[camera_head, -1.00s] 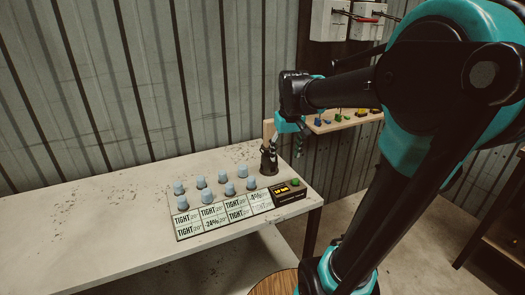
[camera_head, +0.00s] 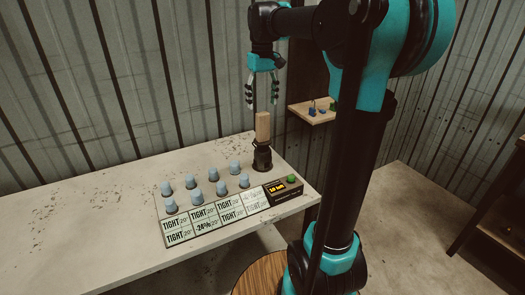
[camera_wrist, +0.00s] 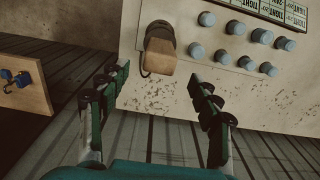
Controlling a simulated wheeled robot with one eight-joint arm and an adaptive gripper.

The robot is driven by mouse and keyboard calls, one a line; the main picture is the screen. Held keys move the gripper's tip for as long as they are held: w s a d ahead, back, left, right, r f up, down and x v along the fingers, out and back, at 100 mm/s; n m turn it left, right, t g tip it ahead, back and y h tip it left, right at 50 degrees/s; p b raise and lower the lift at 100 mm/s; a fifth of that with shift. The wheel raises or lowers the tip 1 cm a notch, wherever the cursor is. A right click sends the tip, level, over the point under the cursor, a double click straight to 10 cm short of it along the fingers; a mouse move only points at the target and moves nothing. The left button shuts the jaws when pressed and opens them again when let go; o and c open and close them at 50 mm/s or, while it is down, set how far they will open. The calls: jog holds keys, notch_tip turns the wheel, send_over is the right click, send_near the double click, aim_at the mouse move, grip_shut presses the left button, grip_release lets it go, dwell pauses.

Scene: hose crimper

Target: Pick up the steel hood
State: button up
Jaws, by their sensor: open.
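A dark, rounded metal piece (camera_head: 262,158) with an upright pale wooden block (camera_head: 262,126) above it stands near the table's back right corner. It looks like the steel hood with its grip, though I cannot tell for certain. My gripper (camera_head: 262,98) points down above the block, fingers spread and empty, apart from it. In the wrist view the dark piece (camera_wrist: 159,35) and the block (camera_wrist: 160,57) lie beyond and between my open fingertips (camera_wrist: 162,84). The underside of the dark piece is hidden.
A wooden shelf (camera_head: 300,112) with small coloured parts is behind right. The table's left side (camera_head: 70,215) is clear.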

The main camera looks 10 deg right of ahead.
aim_at(263, 124)
notch_tip(263, 124, down, 9)
jog(key=shift+f, duration=0.2)
dwell(0.4)
jog(key=shift+c, duration=0.3)
grip_shut()
